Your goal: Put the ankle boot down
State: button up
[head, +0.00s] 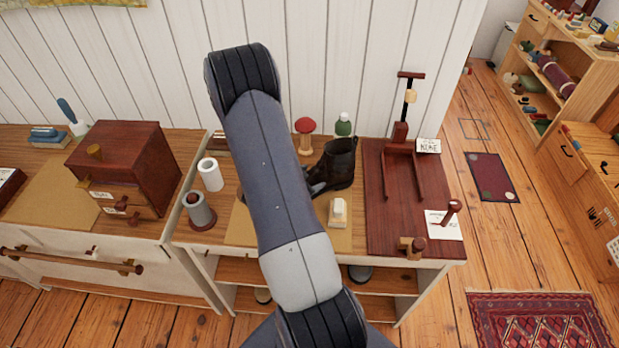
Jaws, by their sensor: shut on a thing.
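The dark ankle boot (342,158) is upright, its open top facing up, over the bench top between the tan mat and the dark red board. My gripper (317,178) is mostly hidden behind my own arm. Only a small dark grey part of it shows, against the left side of the boot, and it is shut on the boot. The boot's left, lower part is partly covered. I cannot tell whether its sole touches the bench (285,152).
A dark red board (385,222) with a wooden stand is right of the boot. A red-topped wooden mushroom (305,126) and a green-capped bottle (343,124) stand behind. A pale brush or block (338,212) lies in front on the tan mat (315,238). White and grey cylinders are left.

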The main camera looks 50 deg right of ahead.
jog(key=shift+f, duration=0.1)
jog(key=o, duration=1.4)
